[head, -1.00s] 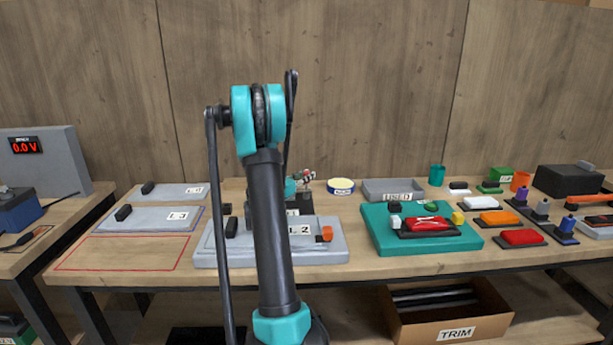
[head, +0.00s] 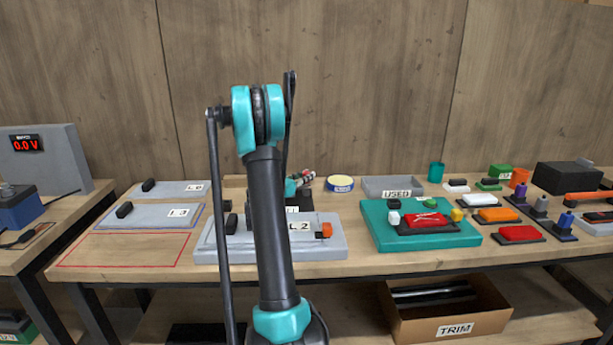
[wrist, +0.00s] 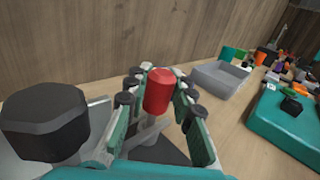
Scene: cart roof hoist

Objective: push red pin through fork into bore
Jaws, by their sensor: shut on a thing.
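The red pin (wrist: 158,88) shows in the wrist view as a red rounded head on a grey shank. My gripper (wrist: 158,104) is shut on the pin, with its dark-padded teal fingers on both sides of it. Grey metal (wrist: 147,133) shows below the pin, but I cannot tell whether it is the fork or whether the pin tip is in it. The bore is hidden. In the head view my gripper (head: 301,180) is small and partly behind my arm, above the back of the grey L.2 plate (head: 330,248).
A large black knob (wrist: 45,122) stands close left of my gripper in the wrist view. A grey USED tray (head: 393,187) and a tape roll (head: 340,184) lie to the right. A teal board (head: 385,243) with a red block sits farther right. A red-outlined area (head: 125,250) is empty.

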